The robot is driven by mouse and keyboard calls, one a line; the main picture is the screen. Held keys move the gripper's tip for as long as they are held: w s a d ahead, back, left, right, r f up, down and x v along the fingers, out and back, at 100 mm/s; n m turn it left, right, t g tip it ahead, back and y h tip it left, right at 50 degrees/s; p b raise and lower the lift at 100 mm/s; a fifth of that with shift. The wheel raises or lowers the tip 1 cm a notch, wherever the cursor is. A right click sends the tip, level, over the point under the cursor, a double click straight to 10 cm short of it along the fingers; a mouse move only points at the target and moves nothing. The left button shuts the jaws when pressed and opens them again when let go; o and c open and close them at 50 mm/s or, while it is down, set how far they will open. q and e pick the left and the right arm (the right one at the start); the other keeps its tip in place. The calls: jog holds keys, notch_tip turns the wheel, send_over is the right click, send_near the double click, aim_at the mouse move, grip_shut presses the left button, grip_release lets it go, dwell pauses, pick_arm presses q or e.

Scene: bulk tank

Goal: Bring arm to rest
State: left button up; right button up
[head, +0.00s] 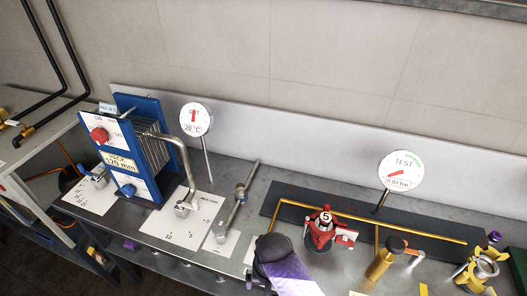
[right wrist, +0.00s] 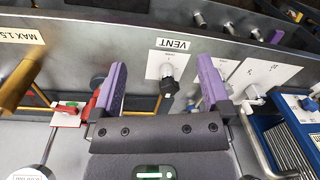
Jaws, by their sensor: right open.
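My right gripper (right wrist: 161,68) is open in the right wrist view, its two purple fingers apart. The dark knob of the vent valve (right wrist: 171,84) shows between the fingers, in front of a white plate. Nothing is seen gripped, and I cannot tell how far the fingers are from the knob. In the head view, my dark and purple right arm end (head: 282,268) is at the bottom middle, over the bench's front part; its fingertips cannot be made out there. My left gripper is not in view.
A blue plate heat exchanger (head: 125,150) stands on the left. A red valve marked 5 (head: 322,228) is close to the right of my right arm. A TEST gauge (head: 401,171), a brass cylinder (head: 382,262) and a yellow clamp (head: 480,270) are further right.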

jog(key=s+d+r+n+t, duration=0.2)
jog(key=s+d+r+t, duration=0.1)
jog(key=s+d+r, duration=0.9)
jog(key=s+d+f+g+b, duration=0.15)
jog(key=f+b, duration=0.45)
jog(key=f, duration=1)
jog(key=s+d+f+b, duration=0.1)
jog(key=s+f+b, duration=0.4)
jog(key=f, duration=1.2)
pick_arm(q)
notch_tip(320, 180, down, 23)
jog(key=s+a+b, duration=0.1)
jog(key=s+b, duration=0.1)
jog(key=b, duration=0.9)
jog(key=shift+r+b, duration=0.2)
jog(key=shift+b, duration=0.1)
pick_arm(e)
jog(key=s+d+f, duration=0.1)
jog(key=s+f, duration=0.4)
jog(key=f, duration=0.5)
jog(key=s+d+f+g+h, duration=0.1)
jog(key=s+f, duration=0.5)
jog(key=f, duration=0.4)
jog(key=shift+s+d+n, duration=0.2)
jog(key=shift+d+n, duration=0.1)
jog(key=shift+d, duration=0.1)
